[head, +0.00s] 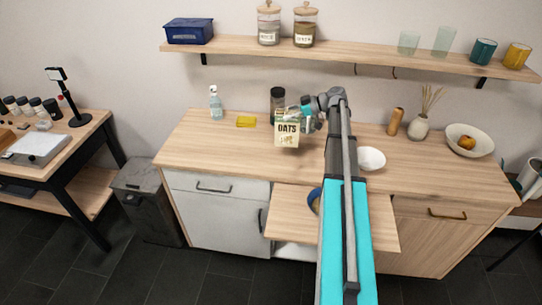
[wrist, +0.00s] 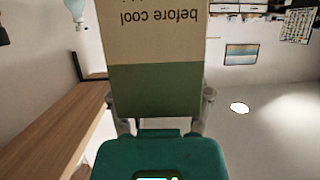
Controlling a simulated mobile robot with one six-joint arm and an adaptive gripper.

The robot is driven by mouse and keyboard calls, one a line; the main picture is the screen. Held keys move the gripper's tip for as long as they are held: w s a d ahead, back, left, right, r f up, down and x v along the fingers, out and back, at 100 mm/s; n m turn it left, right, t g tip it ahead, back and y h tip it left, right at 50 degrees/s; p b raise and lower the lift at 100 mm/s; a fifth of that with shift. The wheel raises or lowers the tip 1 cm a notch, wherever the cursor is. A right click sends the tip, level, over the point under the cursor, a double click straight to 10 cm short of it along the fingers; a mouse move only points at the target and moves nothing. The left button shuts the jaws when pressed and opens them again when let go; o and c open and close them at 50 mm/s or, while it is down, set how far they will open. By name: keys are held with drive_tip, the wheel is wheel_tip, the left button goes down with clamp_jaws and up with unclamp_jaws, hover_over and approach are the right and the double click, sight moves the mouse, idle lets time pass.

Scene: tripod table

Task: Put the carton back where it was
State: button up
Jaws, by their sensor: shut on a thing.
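The carton (head: 287,131) is a cream and green box marked OATS, over the wooden counter (head: 225,150) left of my arm in the head view. My gripper (head: 307,121) is shut on it from the right side. In the wrist view the carton (wrist: 152,60) fills the upper middle, with its printed text upside down, between the fingers of my gripper (wrist: 166,108). I cannot tell whether its base touches the counter or hangs just above it.
A dark jar (head: 278,98) stands close behind the carton. A yellow sponge (head: 246,122) and a spray bottle (head: 215,103) are to the left. A white bowl (head: 371,159) is right of my arm. The shelf (head: 355,58) above holds jars and cups. The left counter is mostly clear.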

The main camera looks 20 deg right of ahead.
sight(277, 119)
drive_tip(key=s+a+r+p, duration=0.3)
drive_tip(key=s+r+p, duration=0.2)
drive_tip(key=s, duration=0.5)
drive_tip(key=shift+s+r+m+t, duration=0.2)
drive_tip(key=shift+m+t, duration=0.1)
drive_tip(key=shift+m, duration=0.1)
drive_tip(key=w+f+b, duration=0.2)
drive_tip(key=w, duration=0.2)
drive_tip(key=w+f+b, duration=0.3)
drive_tip(key=w, duration=0.1)
drive_tip(key=w+f+b, duration=0.3)
drive_tip(key=w, duration=0.1)
drive_tip(key=shift+w+a+f, duration=0.1)
drive_tip(key=shift+a, duration=0.25)
drive_tip(key=shift+w+a+f+b, duration=0.1)
drive_tip(key=shift+w+f+b, duration=0.35)
drive_tip(key=shift+w+b, duration=0.1)
